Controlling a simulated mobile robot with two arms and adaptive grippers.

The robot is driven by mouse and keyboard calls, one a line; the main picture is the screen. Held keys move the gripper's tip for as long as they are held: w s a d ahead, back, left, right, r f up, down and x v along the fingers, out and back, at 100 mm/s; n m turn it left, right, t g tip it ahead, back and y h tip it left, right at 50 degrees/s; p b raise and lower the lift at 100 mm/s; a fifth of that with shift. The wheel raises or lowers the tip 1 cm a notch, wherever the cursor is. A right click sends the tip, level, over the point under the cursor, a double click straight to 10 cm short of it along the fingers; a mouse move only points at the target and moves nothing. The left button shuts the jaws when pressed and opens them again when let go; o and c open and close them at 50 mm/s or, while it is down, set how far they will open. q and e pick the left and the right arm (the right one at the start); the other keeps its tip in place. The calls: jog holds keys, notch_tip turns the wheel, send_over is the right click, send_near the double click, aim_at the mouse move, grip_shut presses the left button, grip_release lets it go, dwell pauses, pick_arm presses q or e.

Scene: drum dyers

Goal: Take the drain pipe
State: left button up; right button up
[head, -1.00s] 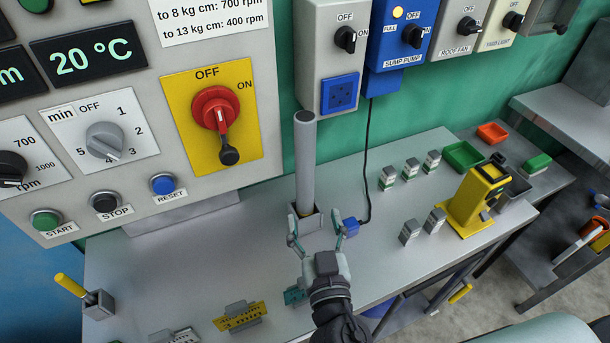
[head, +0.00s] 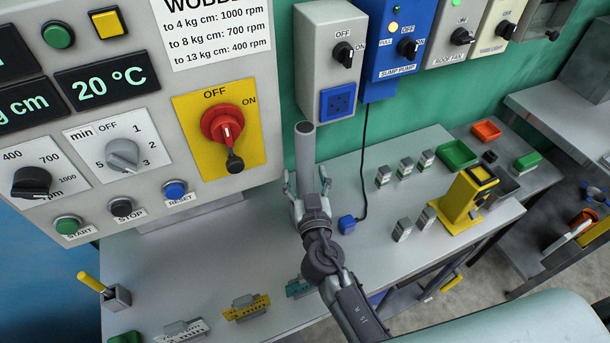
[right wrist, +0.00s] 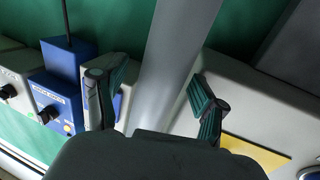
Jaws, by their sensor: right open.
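The drain pipe (head: 305,160) is a grey upright tube standing on the bench below the control boxes. Its lower end is hidden behind my right gripper in the head view. My right gripper (head: 307,178) is open, with one finger on each side of the pipe. In the right wrist view the pipe (right wrist: 172,72) runs between the two spread fingers of the gripper (right wrist: 155,98). I see gaps there between the fingers and the pipe. My left gripper is not in view.
The grey control panel (head: 110,190) with the red switch (head: 222,124) stands left of the pipe. A blue plug (head: 347,224) on a cable lies right of it. Several small grey blocks and a yellow device (head: 465,200) stand farther right. The front middle of the bench (head: 215,265) is mostly clear.

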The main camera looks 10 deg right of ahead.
jog(key=c, duration=1.2)
jog(key=shift+c, duration=0.6)
jog(key=shift+s+r, duration=0.1)
jog(key=shift+r, duration=0.1)
